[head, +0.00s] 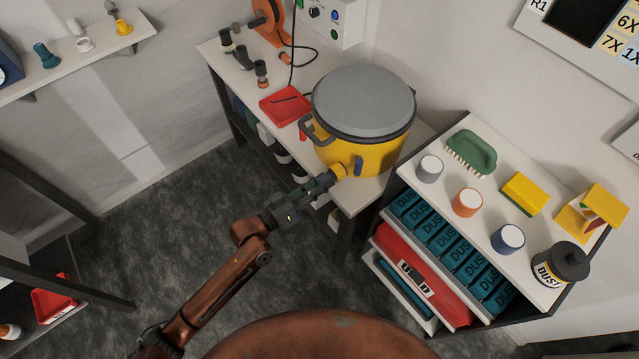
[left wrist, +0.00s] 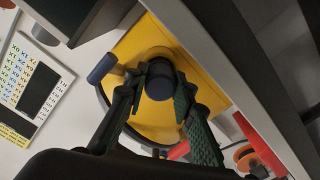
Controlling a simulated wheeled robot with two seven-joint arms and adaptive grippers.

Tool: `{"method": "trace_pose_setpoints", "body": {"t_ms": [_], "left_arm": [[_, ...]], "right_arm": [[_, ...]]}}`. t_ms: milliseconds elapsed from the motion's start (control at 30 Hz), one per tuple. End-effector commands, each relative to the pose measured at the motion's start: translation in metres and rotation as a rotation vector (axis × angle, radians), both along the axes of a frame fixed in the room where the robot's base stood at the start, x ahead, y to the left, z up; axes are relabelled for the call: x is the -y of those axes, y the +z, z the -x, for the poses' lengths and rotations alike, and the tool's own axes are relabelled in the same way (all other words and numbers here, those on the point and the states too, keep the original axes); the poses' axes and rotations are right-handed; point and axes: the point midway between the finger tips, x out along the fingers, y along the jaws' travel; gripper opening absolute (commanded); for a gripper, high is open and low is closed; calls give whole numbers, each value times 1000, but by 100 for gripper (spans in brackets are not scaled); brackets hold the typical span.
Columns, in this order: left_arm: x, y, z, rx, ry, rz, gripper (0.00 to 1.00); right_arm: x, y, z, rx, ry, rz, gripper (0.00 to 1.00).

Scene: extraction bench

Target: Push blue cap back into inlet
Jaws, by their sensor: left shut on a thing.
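The yellow drum (head: 362,157) with a grey lid stands on the white bench. Its short yellow inlet (head: 339,171) sticks out low at the front left, towards my left gripper (head: 328,181). In the left wrist view the round dark blue cap (left wrist: 159,81) sits between the two fingers of my left gripper (left wrist: 161,84), in front of the yellow drum wall (left wrist: 134,42). The gripper is shut on the cap. In the head view the fingers hide the cap, and how deep it sits in the inlet cannot be told. My right gripper is in neither view.
A blue upright piece (head: 358,167) is on the drum right beside the inlet, and a grey handle (head: 312,129) is at its left. A shelf unit (head: 447,196) with several cans stands close at right.

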Motion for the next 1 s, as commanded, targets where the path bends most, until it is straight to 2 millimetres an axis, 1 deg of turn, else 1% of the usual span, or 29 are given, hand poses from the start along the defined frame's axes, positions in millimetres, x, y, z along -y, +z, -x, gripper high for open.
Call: {"method": "trace_pose_setpoints", "body": {"t_ms": [300,333,600,867,1000], "left_arm": [[6,1,-5,1,0,-1,0],[6,0,-4,1,0,-1,26],[6,0,-4,0,0,0,44],[5,0,-4,-1,0,-1,44],[-3,-1,1,0,1,-2,44]], "right_arm": [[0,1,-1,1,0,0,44],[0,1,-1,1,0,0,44],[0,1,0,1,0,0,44],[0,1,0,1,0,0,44],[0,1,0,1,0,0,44]]}}
